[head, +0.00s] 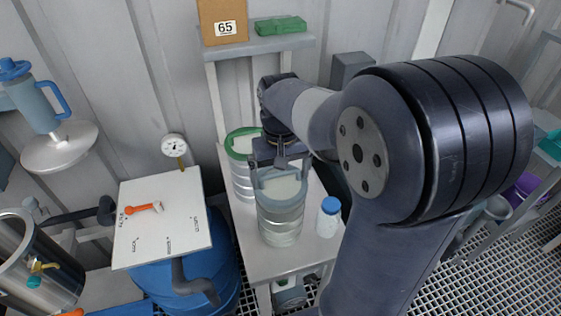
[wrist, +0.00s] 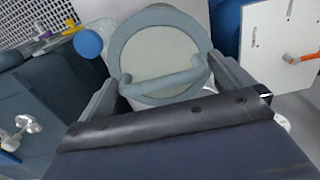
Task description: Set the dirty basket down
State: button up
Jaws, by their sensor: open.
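A basket with a grey rim and grey handle (head: 281,216) stands upright on the white bench (head: 251,262), its pale mesh wall showing. In the wrist view the same basket (wrist: 150,48) shows its round top and handle. My gripper (head: 279,163) is open just above its rim, with one finger on each side of the handle. I cannot tell whether the fingers touch it. A second basket with a green rim (head: 239,143) stands behind it on the bench, partly hidden by the arm. No label tells which basket is the dirty one.
A white bottle with a blue cap (head: 328,218) stands close to the right of the grey basket. A white board with an orange lever (head: 160,220) is at left, over a blue drum (head: 200,275). A shelf with a box marked 65 (head: 223,20) is behind.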

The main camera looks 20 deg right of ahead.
notch_tip(320, 180, up, 12)
dwell(0.4)
jog(key=shift+f, duration=0.1)
notch_tip(320, 180, down, 12)
jog(key=shift+r, duration=1.75)
